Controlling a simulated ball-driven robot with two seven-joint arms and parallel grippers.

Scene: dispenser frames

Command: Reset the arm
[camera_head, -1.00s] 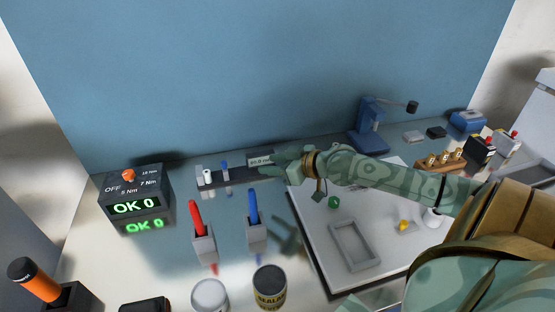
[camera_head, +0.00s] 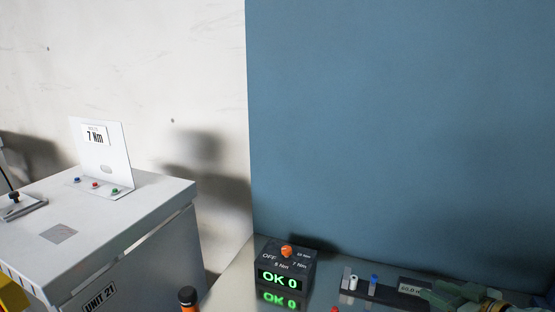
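My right gripper (camera_head: 446,292) shows at the bottom right edge, in green camouflage colouring, with part of my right arm cut off by the frame. It is beside the right end of a dark rack (camera_head: 385,291) with a pale label (camera_head: 410,290). Whether its fingers are open or touch the rack cannot be told at this size. My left gripper and arm are not in view.
A dark control box (camera_head: 286,268) with an orange knob and green "OK 0" stands on the bench. An orange-and-black handle (camera_head: 188,299) is at the bottom. A white cabinet (camera_head: 95,235) bears a "7 Nm" sign (camera_head: 95,135). A blue panel (camera_head: 400,130) backs the bench.

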